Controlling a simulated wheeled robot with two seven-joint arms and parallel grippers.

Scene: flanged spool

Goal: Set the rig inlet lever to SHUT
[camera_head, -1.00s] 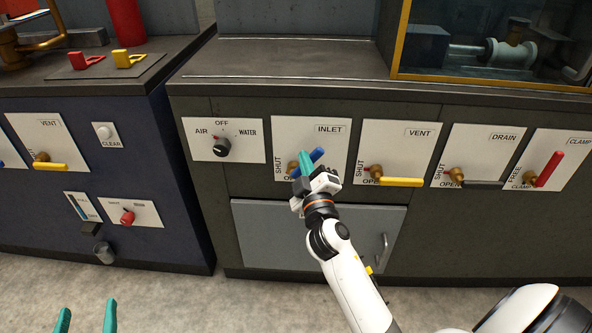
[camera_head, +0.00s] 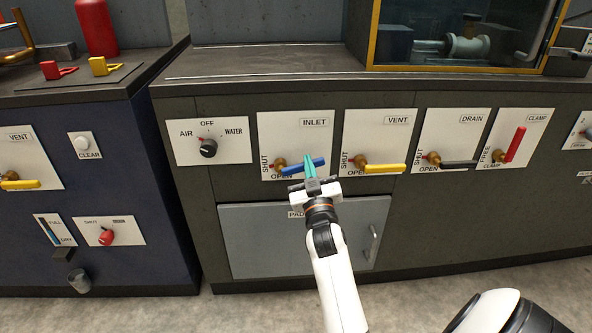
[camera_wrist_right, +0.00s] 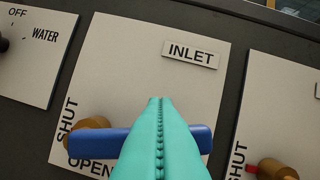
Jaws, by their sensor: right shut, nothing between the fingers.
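The rig inlet lever (camera_head: 304,166) is a blue bar on a brass hub, on a white panel labelled INLET (camera_head: 268,130). It points right and slightly up, close to the OPEN word; SHUT is written up the panel's left side. My right gripper (camera_head: 309,157) is shut and empty, its teal fingers crossing in front of the lever. In the right wrist view the fingers (camera_wrist_right: 158,100) hide the middle of the blue lever (camera_wrist_right: 200,138), with its right end showing beyond them. I cannot tell whether they touch it. My left gripper is out of view.
Right of the inlet are the yellow vent lever (camera_head: 385,168), dark drain lever (camera_head: 460,164) and red clamp lever (camera_head: 516,144). The air/water knob (camera_head: 208,148) is left. A grey door (camera_head: 260,245) lies below, partly behind my right arm.

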